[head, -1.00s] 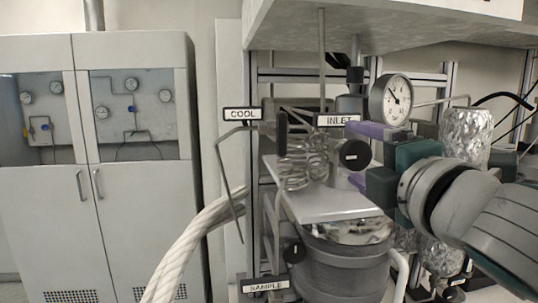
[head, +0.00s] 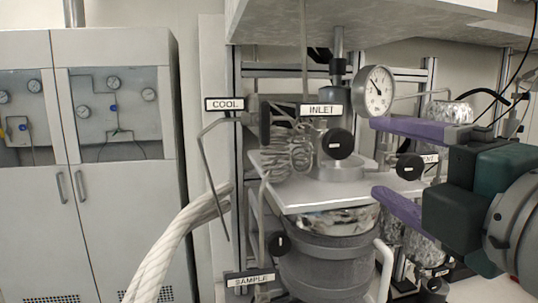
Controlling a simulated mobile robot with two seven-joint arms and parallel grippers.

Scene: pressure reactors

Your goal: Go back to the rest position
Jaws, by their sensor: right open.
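My right gripper (head: 392,165) comes in from the right with its two purple fingers spread apart, one above the other. It is open and empty. Its fingertips are to the right of the black knob (head: 340,144) under the INLET label (head: 322,110), apart from it. Another black knob (head: 410,167) shows between the fingers, and I cannot tell how far behind them it lies. The pressure gauge (head: 372,92) is just above the upper finger. The reactor (head: 325,262) stands below a pale plate (head: 325,196). My left gripper is not in view.
The COOL label (head: 225,104) and a bent metal tube (head: 212,180) are left of the reactor. A SAMPLE label (head: 249,279) is low in front. A thick white hose (head: 175,245) runs down left. A shelf (head: 400,25) overhangs. Grey cabinets (head: 125,215) stand at the left.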

